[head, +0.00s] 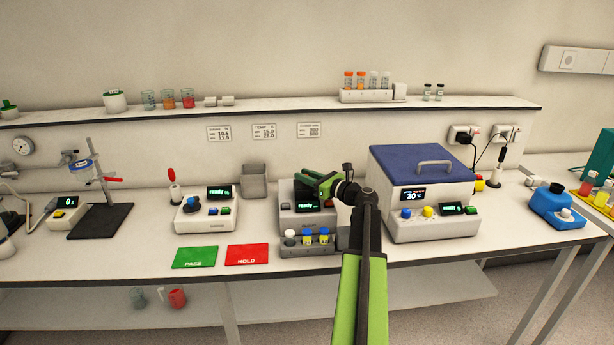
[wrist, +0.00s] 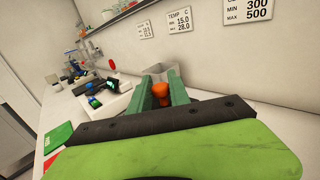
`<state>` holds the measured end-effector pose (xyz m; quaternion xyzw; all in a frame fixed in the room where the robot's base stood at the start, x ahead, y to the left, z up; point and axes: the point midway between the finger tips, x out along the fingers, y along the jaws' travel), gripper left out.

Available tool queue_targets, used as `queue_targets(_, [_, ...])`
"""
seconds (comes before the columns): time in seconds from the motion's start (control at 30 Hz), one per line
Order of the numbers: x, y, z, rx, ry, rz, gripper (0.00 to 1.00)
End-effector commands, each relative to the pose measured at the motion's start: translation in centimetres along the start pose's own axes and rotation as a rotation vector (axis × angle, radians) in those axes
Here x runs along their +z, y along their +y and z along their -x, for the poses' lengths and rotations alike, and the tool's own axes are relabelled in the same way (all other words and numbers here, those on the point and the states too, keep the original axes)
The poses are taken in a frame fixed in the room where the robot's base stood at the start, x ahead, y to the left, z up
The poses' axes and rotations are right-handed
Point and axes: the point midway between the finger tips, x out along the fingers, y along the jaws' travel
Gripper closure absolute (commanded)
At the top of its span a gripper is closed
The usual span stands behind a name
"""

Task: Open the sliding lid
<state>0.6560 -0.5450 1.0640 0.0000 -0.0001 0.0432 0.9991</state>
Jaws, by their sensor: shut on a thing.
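My gripper (head: 312,181) is over the small grey instrument (head: 300,222) with a lit display at the middle of the bench. In the wrist view its two green fingers (wrist: 163,84) are shut on an orange knob-like piece (wrist: 161,94). I cannot tell whether this piece is part of a sliding lid, as the gripper covers the instrument's top. A blue lid (head: 420,157) with a grey handle (head: 434,163) covers the large white bath (head: 432,212) to the right. It looks closed, and my gripper is apart from it.
A rack (head: 310,247) of capped vials stands right in front of the grey instrument. A grey bin (head: 254,182) is at its left rear. Green PASS (head: 195,257) and red HOLD (head: 247,254) mats lie front left. A shelf (head: 270,111) with glassware runs above.

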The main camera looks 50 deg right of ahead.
Motion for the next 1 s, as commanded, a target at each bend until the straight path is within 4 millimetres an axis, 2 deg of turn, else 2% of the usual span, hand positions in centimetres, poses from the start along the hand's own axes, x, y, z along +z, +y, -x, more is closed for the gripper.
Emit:
queue_targets(0.87, [-0.02, -0.06, 0.02, 0.000, 0.001, 0.000, 1.00])
queue_targets(1.0, [-0.02, -0.94, -0.77, 0.000, 0.001, 0.000, 1.00])
